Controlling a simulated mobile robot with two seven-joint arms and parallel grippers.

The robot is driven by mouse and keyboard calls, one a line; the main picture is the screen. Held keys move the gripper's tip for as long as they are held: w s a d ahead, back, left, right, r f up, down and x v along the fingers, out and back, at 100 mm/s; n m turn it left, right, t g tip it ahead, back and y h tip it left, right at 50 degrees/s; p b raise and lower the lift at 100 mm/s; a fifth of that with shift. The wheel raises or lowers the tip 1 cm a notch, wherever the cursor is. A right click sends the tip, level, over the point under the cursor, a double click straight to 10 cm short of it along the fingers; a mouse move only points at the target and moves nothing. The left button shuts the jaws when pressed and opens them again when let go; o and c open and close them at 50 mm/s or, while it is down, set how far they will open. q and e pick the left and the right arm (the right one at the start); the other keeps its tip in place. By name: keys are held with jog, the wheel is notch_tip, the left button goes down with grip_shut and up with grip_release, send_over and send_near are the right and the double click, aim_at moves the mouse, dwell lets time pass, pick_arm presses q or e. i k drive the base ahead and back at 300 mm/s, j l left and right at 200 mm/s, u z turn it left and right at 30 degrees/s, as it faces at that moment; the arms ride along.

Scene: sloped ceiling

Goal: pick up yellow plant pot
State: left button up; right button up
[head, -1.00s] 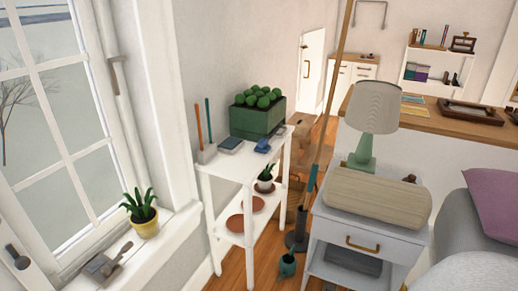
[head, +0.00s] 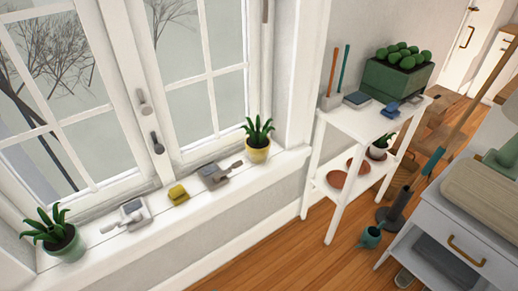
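The yellow plant pot (head: 257,152) stands upright on the right end of the white windowsill (head: 150,225), close to the wall corner. A spiky green plant grows in it. Neither of my grippers shows in the head view, so nothing is seen near the pot.
On the sill are a grey tool (head: 215,177), a small yellow block (head: 178,194), another grey tool (head: 133,212) and a green potted plant (head: 67,246). A white shelf stand (head: 345,122) and a nightstand (head: 445,250) stand right. Wooden floor (head: 300,255) lies clear below the sill.

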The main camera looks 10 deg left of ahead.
aim_at(257, 145)
jog(key=i+l, duration=0.25)
jog(key=i, duration=0.2)
jog(key=i+l+u, duration=0.55)
jog(key=u, duration=0.15)
jog(key=i, duration=0.05)
